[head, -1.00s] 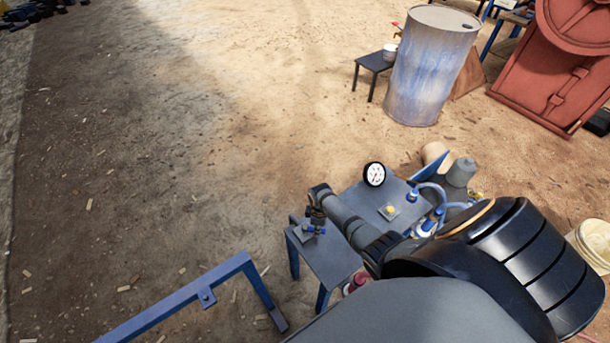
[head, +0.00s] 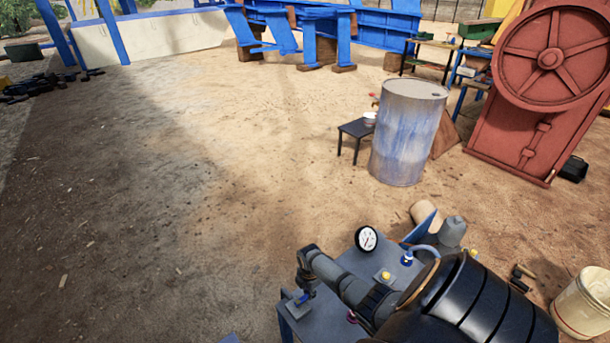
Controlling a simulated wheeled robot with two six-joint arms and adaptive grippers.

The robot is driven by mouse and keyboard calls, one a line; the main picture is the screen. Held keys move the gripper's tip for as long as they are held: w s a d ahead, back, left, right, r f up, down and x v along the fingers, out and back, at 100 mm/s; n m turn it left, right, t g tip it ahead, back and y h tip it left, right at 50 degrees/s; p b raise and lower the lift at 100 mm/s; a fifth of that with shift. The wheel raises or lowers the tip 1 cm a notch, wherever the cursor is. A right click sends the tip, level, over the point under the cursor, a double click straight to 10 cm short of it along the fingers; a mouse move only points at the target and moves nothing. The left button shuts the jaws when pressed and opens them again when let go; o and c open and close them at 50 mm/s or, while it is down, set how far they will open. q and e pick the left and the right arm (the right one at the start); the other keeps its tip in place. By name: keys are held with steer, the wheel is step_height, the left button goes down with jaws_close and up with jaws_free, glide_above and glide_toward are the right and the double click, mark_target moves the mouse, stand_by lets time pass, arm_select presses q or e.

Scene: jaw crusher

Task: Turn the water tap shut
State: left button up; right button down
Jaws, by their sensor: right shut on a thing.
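My right gripper (head: 303,289) reaches over the left end of a grey table (head: 333,322) from the lower right. It points down and is shut on the small blue handle of the water tap (head: 298,301). The tap stands on a pale plate at the table's left edge. The fingers cover most of it, and I cannot tell how far its handle is turned. My left gripper is not in view.
A round white gauge (head: 366,239), a yellow button (head: 385,275) and a blue fitting with a hose (head: 407,258) stand on the table. A white bucket (head: 587,306) stands at right. A drum (head: 408,130) stands behind.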

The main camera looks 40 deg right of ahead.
steer(key=shift+w+n, duration=0.15)
steer(key=shift+n, duration=0.15)
steer(key=c, duration=1.2)
jaws_free()
step_height(320, 180, up, 12)
